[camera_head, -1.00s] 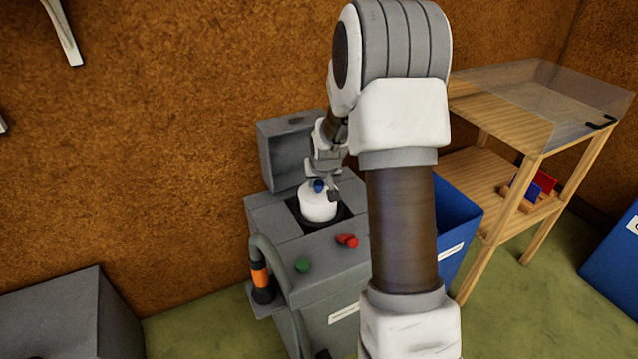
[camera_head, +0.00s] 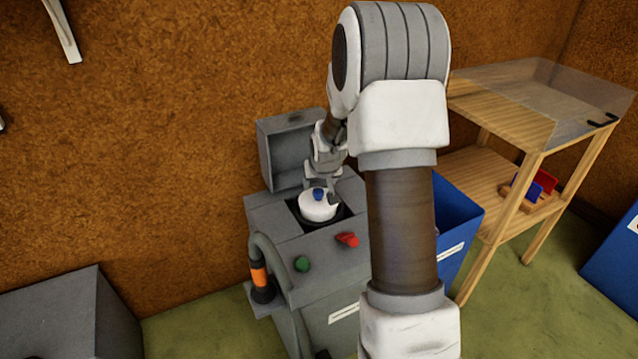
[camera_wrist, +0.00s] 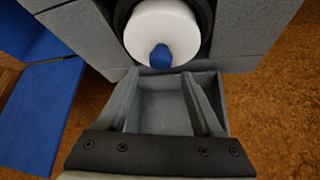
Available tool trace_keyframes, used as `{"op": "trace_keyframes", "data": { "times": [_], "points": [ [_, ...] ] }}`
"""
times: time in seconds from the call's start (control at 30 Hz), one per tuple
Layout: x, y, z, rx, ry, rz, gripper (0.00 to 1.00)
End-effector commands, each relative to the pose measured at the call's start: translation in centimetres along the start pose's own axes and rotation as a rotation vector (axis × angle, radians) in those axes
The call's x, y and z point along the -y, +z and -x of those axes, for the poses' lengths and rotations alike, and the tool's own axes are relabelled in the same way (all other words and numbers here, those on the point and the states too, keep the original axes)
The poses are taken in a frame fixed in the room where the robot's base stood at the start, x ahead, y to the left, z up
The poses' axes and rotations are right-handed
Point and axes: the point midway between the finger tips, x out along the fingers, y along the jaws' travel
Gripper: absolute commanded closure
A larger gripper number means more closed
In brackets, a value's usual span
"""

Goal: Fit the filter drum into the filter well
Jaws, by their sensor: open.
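The white filter drum (camera_head: 317,208) with its blue knob (camera_head: 318,193) sits upright in the dark round filter well (camera_head: 343,217) in the top of the grey machine. Only its upper part shows above the rim. In the wrist view the drum (camera_wrist: 163,38) lies inside the dark ring of the well (camera_wrist: 207,22), with the blue knob toward the gripper. My gripper (camera_wrist: 152,92) is open, its two fingers apart with nothing between them. The fingertips are just short of the knob in the wrist picture. In the head view my gripper is behind the drum and partly hidden.
The machine's raised grey lid (camera_head: 285,155) stands behind the well. A red handle (camera_head: 347,240) and a green button (camera_head: 302,263) are on its front. A hose (camera_head: 262,255) runs down its left side. A blue bin (camera_head: 458,215) and a wooden shelf (camera_head: 480,170) stand right.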

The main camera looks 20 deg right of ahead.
Motion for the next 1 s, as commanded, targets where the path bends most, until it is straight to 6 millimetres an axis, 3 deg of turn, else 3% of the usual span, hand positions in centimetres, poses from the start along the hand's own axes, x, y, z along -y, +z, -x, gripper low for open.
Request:
{"op": "trace_keyframes", "data": {
  "times": [0.27, 0.7, 1.0],
  "points": [
    [0.0, -1.0, 1.7, -0.001, 0.0, 0.0, 0.33],
    [0.0, -0.8, 11.0, -0.003, 0.0, -0.001, 0.33],
    [0.3, -0.7, 13.8, -0.002, -0.002, 0.006, 0.33]
  ]
}}
